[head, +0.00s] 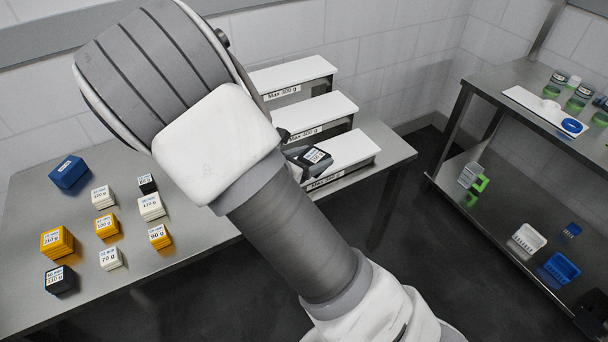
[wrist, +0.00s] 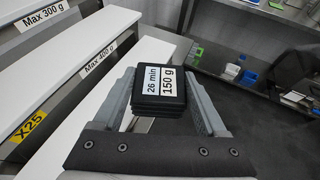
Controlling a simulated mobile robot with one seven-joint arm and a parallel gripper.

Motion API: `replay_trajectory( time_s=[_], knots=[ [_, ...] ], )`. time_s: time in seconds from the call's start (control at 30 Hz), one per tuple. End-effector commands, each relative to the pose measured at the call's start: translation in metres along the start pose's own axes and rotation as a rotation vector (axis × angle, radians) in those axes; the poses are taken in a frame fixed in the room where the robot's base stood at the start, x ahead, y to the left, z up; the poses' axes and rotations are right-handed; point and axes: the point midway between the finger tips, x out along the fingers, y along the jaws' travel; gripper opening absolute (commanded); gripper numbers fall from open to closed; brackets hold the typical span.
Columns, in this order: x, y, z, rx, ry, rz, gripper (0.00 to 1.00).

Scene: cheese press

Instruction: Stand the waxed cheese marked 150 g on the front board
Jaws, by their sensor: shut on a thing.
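My gripper (wrist: 162,100) is shut on a black waxed cheese (wrist: 159,88), a squarish block whose white label reads 26 min, 150 g. In the head view the cheese (head: 317,155) shows at the end of my arm, over the left part of the white front board (head: 350,150). The front board also runs behind the left finger in the wrist view (wrist: 62,148). Its front label begins with Max; the figure is hard to read. Whether the cheese touches the board cannot be told. My arm hides part of the boards and the table.
Two more white boards, the middle one (head: 325,110) and the back one (head: 295,71), rise in steps behind. Several yellow, white and black cheeses, such as a yellow one (head: 57,242), and a blue block (head: 68,172) stand on the steel table (head: 190,257). A steel shelf unit (head: 500,120) is at right.

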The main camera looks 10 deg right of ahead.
Motion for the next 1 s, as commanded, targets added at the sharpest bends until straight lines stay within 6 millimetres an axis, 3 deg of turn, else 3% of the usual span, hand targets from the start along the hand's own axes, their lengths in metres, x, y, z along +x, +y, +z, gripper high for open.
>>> replay_trajectory(
  time_s=[0.17, 0.5, 0.67, 0.87, 1.0],
  knots=[
    [0.009, 0.008, -0.003, 0.0, -0.004, 0.002, 0.11],
    [0.069, 0.063, -0.026, -0.001, -0.005, 0.001, 0.11],
    [0.088, 0.084, -0.033, -0.001, -0.005, 0.002, 0.11],
    [0.097, 0.092, -0.037, -0.002, -0.003, 0.002, 0.11],
    [0.103, 0.092, -0.053, -0.004, -0.003, 0.002, 0.11]
  ],
)
